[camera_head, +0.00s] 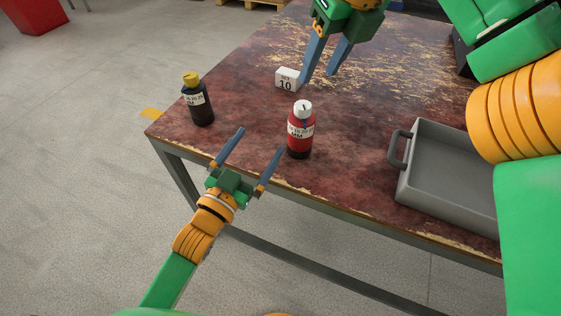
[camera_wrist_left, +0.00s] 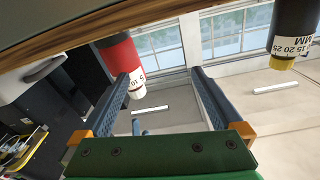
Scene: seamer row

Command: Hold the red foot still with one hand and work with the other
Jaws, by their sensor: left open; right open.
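A red bottle (camera_head: 301,134) with a white cap, a printed label and a dark bottom stands upright near the table's front edge. It also shows upside down in the left wrist view (camera_wrist_left: 120,58). I see no other red thing on the table that could be the foot. My left gripper (camera_head: 260,143) is open and empty at the front edge, its right finger just left of the red bottle. My right gripper (camera_head: 318,77) is open, pointing down behind the red bottle. A white block (camera_head: 287,78) marked 10 is beside its left finger; I cannot tell whether they touch.
A dark bottle (camera_head: 199,104) with a yellow cap stands at the table's left corner; the left wrist view shows it too (camera_wrist_left: 294,30). A grey tray (camera_head: 399,180) with a handle lies at the right. The worn table top (camera_head: 360,100) is clear between.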

